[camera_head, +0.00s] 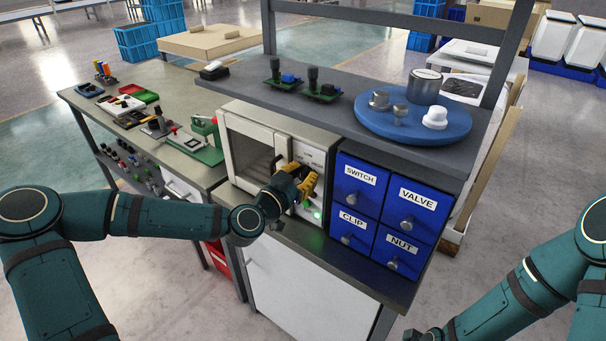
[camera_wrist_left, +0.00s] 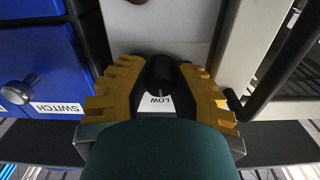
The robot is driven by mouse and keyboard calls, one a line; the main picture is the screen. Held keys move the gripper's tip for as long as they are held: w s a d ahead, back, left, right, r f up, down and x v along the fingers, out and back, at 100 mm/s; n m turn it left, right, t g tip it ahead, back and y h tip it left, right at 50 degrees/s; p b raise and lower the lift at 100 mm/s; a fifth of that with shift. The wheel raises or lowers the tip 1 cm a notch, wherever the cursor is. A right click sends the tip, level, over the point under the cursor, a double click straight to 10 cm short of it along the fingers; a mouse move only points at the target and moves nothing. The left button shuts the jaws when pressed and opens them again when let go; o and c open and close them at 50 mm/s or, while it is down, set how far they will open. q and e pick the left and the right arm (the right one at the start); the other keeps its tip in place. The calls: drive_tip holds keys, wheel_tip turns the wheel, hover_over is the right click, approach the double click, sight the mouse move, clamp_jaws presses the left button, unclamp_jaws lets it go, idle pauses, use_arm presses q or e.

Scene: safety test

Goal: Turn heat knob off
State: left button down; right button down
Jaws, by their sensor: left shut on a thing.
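The white oven (camera_head: 238,112) stands on the bench, its control panel on the right side of its front. My left gripper (camera_head: 305,183) with yellow fingers is at this panel and hides the knob in the head view. In the left wrist view the black heat knob (camera_wrist_left: 160,72) sits between the yellow fingers of my left gripper (camera_wrist_left: 163,88), which is shut on it. A white label reading LOW (camera_wrist_left: 158,100) shows beside the knob. A green light (camera_head: 317,215) glows low on the panel.
Blue drawers labelled SWITCH, VALVE, CLIP and NUT (camera_head: 400,245) stand right of the oven. A shelf (camera_head: 340,120) above holds green circuit boards (camera_head: 322,90) and a round blue tray (camera_head: 375,125). The left worktable (camera_head: 165,85) carries several tools and parts.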

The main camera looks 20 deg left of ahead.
use_arm(q)
drive_tip(key=n, duration=0.5)
drive_tip(key=shift+r+p, duration=0.25)
drive_tip(key=shift+p, duration=0.15)
drive_tip(key=n+p, duration=0.1)
drive_tip(key=n, duration=0.4)
drive_tip(key=shift+w+a+n, duration=0.1)
drive_tip(key=shift+n, duration=0.2)
drive_tip(key=c, duration=1)
unclamp_jaws()
drive_tip(key=shift+c, duration=0.2)
drive_tip(key=shift+f, duration=0.15)
drive_tip(key=v, duration=0.7)
drive_tip(key=shift+s, duration=0.25)
